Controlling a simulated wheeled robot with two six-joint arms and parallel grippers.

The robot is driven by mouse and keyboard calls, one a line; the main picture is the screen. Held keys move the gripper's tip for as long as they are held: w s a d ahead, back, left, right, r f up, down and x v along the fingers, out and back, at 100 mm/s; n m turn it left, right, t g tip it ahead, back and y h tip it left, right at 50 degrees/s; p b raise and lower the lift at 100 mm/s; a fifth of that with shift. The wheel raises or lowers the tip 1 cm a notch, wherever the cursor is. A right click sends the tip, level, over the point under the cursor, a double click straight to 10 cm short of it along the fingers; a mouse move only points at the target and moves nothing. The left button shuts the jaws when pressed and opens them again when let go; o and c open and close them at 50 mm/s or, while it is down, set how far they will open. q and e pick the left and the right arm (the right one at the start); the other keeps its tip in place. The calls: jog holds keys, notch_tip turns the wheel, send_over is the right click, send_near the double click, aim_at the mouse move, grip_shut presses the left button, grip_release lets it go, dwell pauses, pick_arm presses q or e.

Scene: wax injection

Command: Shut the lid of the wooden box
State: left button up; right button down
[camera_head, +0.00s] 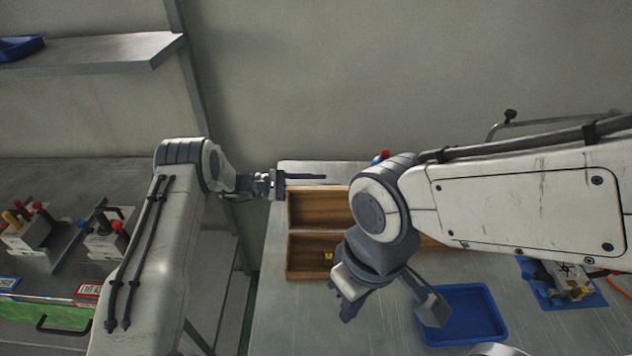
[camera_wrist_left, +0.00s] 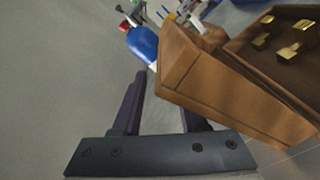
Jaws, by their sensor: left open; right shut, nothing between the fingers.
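The wooden box stands open on the metal table. Its raised lid (camera_head: 312,208) is at the back and its base (camera_head: 300,272) in front, with a small gold-coloured piece (camera_head: 328,256) inside. My right arm hides the box's right part. My left gripper (camera_head: 320,183) is open and empty at the lid's upper left edge. In the left wrist view its fingers (camera_wrist_left: 165,95) are apart, close to a brown wooden panel of the box (camera_wrist_left: 215,85); I cannot tell whether they touch. Gold-coloured pieces (camera_wrist_left: 290,52) show there too. My right gripper (camera_head: 348,312) is shut and empty, in front of the box.
A blue tray (camera_head: 478,318) lies to the right of my right gripper. A blue holder with a device (camera_head: 562,285) is at the far right. A blue bottle (camera_wrist_left: 143,44) stands behind the box. A bench with several small devices (camera_head: 28,230) is at the left.

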pick_arm(q)
jog(key=shift+d, duration=0.15)
grip_shut()
